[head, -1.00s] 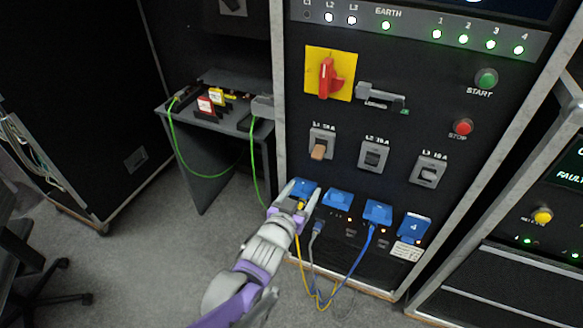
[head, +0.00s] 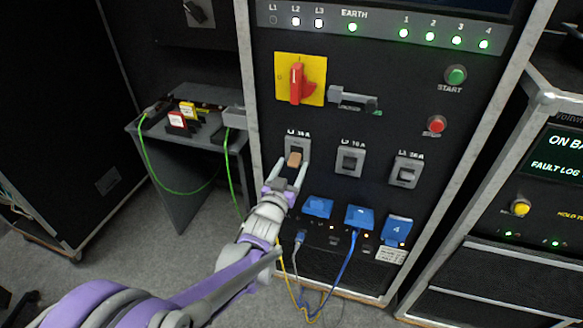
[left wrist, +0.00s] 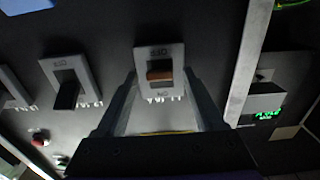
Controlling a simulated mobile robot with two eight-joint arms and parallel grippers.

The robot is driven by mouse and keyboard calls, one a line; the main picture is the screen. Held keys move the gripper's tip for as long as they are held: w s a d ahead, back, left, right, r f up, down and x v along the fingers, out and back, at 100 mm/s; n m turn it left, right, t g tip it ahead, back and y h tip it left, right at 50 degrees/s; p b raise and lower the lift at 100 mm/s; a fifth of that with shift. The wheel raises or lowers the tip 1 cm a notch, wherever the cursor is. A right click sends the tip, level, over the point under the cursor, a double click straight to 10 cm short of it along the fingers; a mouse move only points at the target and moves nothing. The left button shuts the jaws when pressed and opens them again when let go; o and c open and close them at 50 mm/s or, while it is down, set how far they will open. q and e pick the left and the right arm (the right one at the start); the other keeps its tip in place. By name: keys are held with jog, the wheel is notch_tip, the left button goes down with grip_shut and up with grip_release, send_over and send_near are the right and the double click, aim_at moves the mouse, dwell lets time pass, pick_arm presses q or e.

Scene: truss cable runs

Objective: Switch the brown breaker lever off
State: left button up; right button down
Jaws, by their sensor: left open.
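The brown breaker lever (head: 294,159) sticks out of the grey L1 breaker plate (head: 298,143) at the left of the breaker row, tilted down in the head view. In the left wrist view, which is upside down, the lever (left wrist: 159,74) sits mid-plate, with small lettering that seems to read OFF above it and ON below. My left gripper (head: 288,174) is open just in front of this breaker. In the left wrist view its fingers (left wrist: 158,108) stand on either side of the lever, apart from it. My right gripper is not in view.
Two more breakers, L2 (head: 350,159) and L3 (head: 407,171), stand to the right. Blue sockets (head: 359,217) with plugged cables are below. A red rotary switch (head: 297,84) on yellow is above. The L1 lamp (head: 273,20) is dark; L2 and L3 are lit.

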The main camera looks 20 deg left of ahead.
pick_arm(q)
jog(key=shift+w, duration=0.15)
jog(key=shift+c, duration=0.3)
grip_shut()
jog(key=f+t+b, duration=0.1)
jog(key=t+b, duration=0.1)
jog(key=shift+w+b, duration=0.15)
jog(key=shift+b, duration=0.2)
jog(key=shift+o, duration=0.3)
grip_release()
